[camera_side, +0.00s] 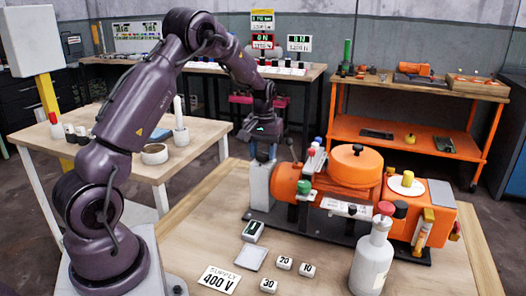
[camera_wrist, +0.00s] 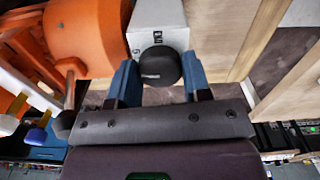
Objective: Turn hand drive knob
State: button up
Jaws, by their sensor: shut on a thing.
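The hand drive knob, a round black knob (camera_wrist: 160,66), sits on the face of a light grey box (camera_wrist: 157,18) in the wrist view. My gripper (camera_wrist: 160,75) has its two blue fingers on either side of the knob, and they are shut on it. In the side view my gripper (camera_side: 263,152) points down at the top of the grey box (camera_side: 261,186), at the left end of the orange machine (camera_side: 340,180). The knob itself is hidden there behind the fingers.
The machine carries several coloured knobs and a round orange drum (camera_side: 355,165). A grey bottle (camera_side: 372,262) stands in front. Left of the machine the tabletop is mostly clear.

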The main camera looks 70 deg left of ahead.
aim_at(263, 152)
jog(key=shift+r, duration=0.1)
jog(key=o, duration=0.9)
notch_tip(263, 152, up, 13)
jog(key=shift+f, duration=0.1)
dwell(0.4)
